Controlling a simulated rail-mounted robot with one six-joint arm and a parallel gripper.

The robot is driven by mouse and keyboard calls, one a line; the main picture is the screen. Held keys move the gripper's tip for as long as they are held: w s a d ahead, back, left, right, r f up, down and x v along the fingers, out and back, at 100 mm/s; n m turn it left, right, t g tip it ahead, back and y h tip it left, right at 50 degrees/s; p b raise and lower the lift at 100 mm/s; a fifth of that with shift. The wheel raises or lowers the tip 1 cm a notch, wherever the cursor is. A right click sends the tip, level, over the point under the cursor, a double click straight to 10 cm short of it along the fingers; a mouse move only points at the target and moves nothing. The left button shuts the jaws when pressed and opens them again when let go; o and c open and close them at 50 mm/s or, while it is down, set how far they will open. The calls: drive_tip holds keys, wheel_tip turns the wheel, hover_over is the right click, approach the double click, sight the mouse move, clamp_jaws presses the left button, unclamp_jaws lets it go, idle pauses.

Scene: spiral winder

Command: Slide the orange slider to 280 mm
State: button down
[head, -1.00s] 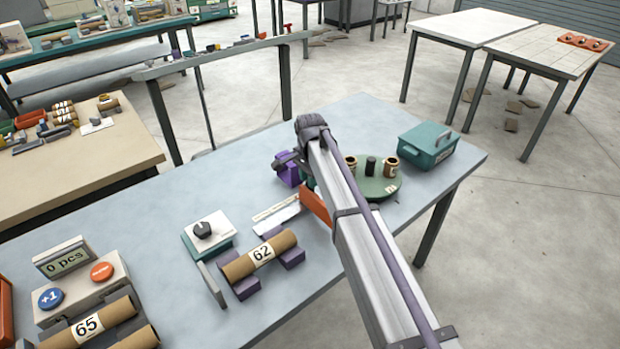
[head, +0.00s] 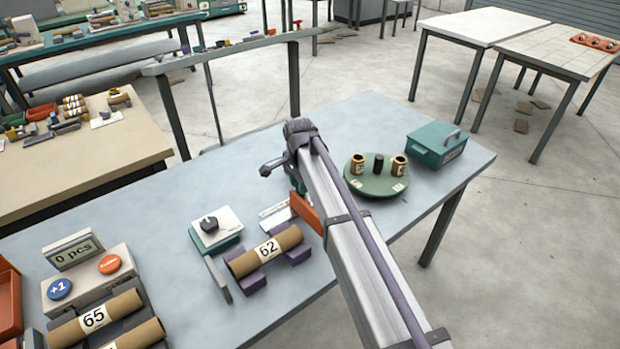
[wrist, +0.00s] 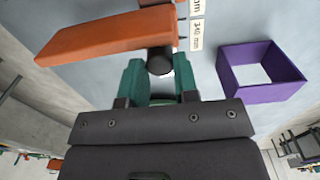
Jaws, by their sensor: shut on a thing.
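The orange slider (head: 306,213) shows beside my arm in the head view, to the right of the cardboard tube marked 62 (head: 267,250). In the wrist view the orange slider (wrist: 108,34) is a long bar with a dark round knob (wrist: 160,61) under it. My gripper (wrist: 161,76) has its green fingers shut on this knob. A white scale (wrist: 197,32) runs alongside, with a 340 mm label readable near the slider. In the head view the scale (head: 276,214) is partly hidden and its numbers are too small to read. My arm hides the fingertips there.
A purple open box (wrist: 262,72) stands right of the slider in the wrist view. A green turntable (head: 376,184) with small pots and a teal box (head: 436,146) stand to the right. A dial unit (head: 215,230) and counter (head: 86,275) stand left.

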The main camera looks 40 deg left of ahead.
drive_tip(key=c, duration=0.9)
unclamp_jaws()
drive_tip(key=shift+o, duration=0.2)
wheel_tip(320, 180, up, 11)
drive_tip(key=p, duration=1)
drive_tip(key=shift+f+p, duration=0.15)
drive_tip(key=shift+p, duration=0.2)
drive_tip(key=s+d+n, duration=0.1)
drive_tip(key=s+d, duration=0.1)
drive_tip(key=d, duration=3)
drive_tip(key=s+d+n, duration=0.1)
drive_tip(key=s+d, duration=0.1)
drive_tip(key=d, duration=3.1)
drive_tip(key=shift+n, duration=0.3)
